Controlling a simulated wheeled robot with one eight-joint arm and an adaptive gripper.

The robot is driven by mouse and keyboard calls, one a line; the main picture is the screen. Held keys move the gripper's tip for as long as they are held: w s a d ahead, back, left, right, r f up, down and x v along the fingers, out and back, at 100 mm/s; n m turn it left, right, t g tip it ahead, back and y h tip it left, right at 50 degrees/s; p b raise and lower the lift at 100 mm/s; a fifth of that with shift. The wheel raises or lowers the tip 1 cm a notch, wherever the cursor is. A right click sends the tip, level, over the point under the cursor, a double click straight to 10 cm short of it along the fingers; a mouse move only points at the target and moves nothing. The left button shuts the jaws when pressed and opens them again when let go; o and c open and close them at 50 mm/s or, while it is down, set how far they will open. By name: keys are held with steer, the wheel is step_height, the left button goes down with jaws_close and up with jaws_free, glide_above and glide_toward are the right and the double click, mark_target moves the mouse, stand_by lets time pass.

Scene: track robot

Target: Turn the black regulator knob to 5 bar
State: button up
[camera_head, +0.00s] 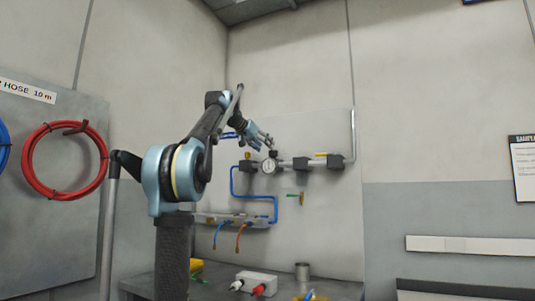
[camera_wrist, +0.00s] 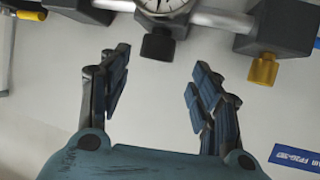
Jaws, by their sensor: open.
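The black regulator knob (camera_wrist: 158,44) sticks out of the pipe assembly beside a round white pressure gauge (camera_wrist: 164,5), which the top edge of the wrist view cuts off. In the head view the knob (camera_head: 273,154) is a small dark piece just above the gauge (camera_head: 268,166). My gripper (camera_wrist: 158,72) is open and empty, with one finger on each side of the line to the knob. The knob lies just beyond the fingertips, apart from both. In the head view my gripper (camera_head: 268,143) is above the knob. The gauge reading is not legible.
A brass-coloured knob (camera_wrist: 263,69) on a dark block is right of the fingers in the wrist view. A yellow handle (camera_wrist: 31,15) is at upper left. A blue label (camera_wrist: 296,160) is on the pale panel. Blue pipe (camera_head: 232,182) runs below the assembly; a bench stands lower down.

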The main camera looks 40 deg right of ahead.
steer(key=shift+v, duration=2.45)
steer(key=s+a+f+n+y, duration=0.1)
steer(key=a+f+n+y, duration=0.1)
steer(key=a+f, duration=0.75)
steer(key=s+a+f+n+t+y, duration=0.1)
steer(key=a+f+n+y, duration=0.15)
steer(key=a+f, duration=0.75)
steer(key=s+a+f+n+y, duration=0.15)
steer(key=a+f, duration=0.35)
steer(key=f, duration=1)
steer(key=s+a+f+n+y, duration=0.2)
steer(key=s+a+f, duration=0.4)
steer(key=f, duration=0.7)
steer(key=s+a+f+n+g+y, duration=0.1)
steer(key=s+a+f+n+y, duration=0.2)
steer(key=s+a+f, duration=0.4)
steer(key=s+a+f+n+y, duration=0.2)
steer(key=a+f, duration=0.7)
steer(key=f, duration=1.1)
steer(key=s+n, duration=0.2)
steer(key=s, duration=0.2)
steer(key=shift+s+n+g, duration=0.3)
steer(key=shift+w+f, duration=0.25)
steer(key=shift+w, duration=0.25)
